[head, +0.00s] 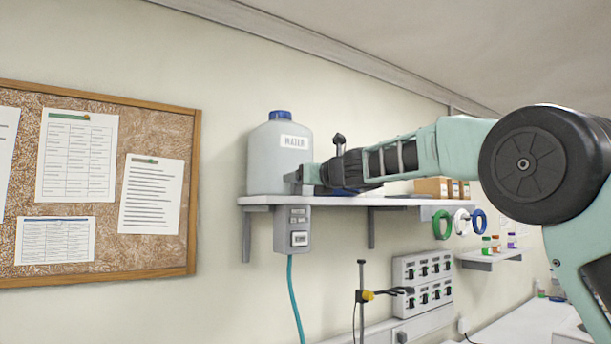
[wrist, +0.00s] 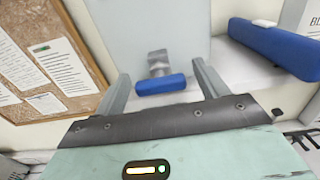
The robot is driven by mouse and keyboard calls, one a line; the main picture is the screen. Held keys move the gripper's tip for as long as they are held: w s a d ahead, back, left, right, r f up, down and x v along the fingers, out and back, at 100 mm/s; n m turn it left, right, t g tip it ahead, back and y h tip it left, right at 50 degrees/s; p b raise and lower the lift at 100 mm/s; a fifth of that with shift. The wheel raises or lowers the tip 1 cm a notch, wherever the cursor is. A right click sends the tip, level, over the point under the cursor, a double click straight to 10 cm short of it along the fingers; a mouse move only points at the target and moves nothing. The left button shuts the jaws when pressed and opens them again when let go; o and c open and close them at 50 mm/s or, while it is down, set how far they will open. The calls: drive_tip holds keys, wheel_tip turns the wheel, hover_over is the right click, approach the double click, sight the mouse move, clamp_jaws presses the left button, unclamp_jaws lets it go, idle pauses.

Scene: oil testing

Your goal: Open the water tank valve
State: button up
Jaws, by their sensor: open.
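The water tank (head: 275,160) is a grey jug with a blue cap and a WATER label, standing on the white wall shelf (head: 410,200). It also fills the top middle of the wrist view (wrist: 150,25). Its valve shows in the wrist view as a grey spout with a blue bar handle (wrist: 161,85), lying crosswise in the picture. My gripper (head: 293,182) is at the tank's lower right side in the head view. In the wrist view my gripper (wrist: 162,85) is open, with one finger on each side of the blue handle. I see no clear contact. The head view hides the valve behind my gripper.
A grey control box (head: 293,230) with a teal hose hangs under the shelf's left end. A blue object (wrist: 275,45) lies right of the tank in the wrist view. Boxes (head: 435,187) stand farther along the shelf. A corkboard (head: 190,200) hangs at left.

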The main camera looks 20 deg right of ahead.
drive_tip(key=c, duration=1)
drive_tip(key=shift+n, duration=0.3)
drive_tip(key=n+b, duration=0.1)
drive_tip(key=n, duration=0.2)
drive_tip(key=shift+f+n, duration=0.1)
drive_tip(key=shift+n, duration=0.3)
drive_tip(key=n+b, duration=0.1)
drive_tip(key=n, duration=0.3)
drive_tip(key=n+b, duration=0.1)
drive_tip(key=n, duration=0.4)
drive_tip(key=shift+a+n+b, duration=0.1)
drive_tip(key=shift+n+b, duration=0.8)
drive_tip(key=shift+n, duration=1.3)
